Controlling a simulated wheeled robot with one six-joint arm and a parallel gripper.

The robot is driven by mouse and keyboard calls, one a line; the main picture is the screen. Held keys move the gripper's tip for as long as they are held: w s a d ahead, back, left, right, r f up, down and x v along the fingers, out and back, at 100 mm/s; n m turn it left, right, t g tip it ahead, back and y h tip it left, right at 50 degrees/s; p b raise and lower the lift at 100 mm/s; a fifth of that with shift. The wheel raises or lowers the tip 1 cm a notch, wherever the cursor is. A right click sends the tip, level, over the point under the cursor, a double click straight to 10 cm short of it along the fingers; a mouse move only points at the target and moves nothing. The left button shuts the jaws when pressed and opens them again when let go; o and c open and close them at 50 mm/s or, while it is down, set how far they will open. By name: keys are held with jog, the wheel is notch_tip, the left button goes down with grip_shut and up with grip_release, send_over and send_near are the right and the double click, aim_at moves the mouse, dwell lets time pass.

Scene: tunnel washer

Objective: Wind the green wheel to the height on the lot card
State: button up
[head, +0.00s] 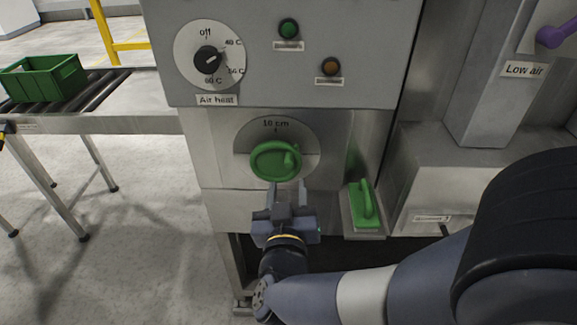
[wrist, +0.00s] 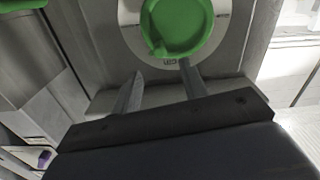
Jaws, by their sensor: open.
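The green wheel (head: 275,161) is a round knob with a raised grip, set on a grey dial plate on the machine front. The plate (head: 249,133) reads "10 cm" at its top in the head view. The wheel also shows at the top of the wrist view (wrist: 176,27). My gripper (head: 288,187) is just below the wheel in the head view, its fingers pointing at the machine. In the wrist view the fingers (wrist: 160,82) are spread with nothing between them; one fingertip overlaps the wheel's edge, and contact cannot be told. No lot card is identifiable.
Above the wheel is the "Air heat" knob (head: 208,59), with green (head: 289,28) and amber (head: 331,66) lamps. A green handle (head: 365,204) sits at lower right. A purple lever (head: 556,36) is at upper right. A green crate (head: 43,78) stands on the roller conveyor at left.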

aim_at(288, 165)
jog(key=w, duration=0.7)
jog(key=shift+w+d+p, duration=0.15)
jog(key=shift+w+p, duration=0.2)
grip_shut()
jog(key=shift+r, duration=0.1)
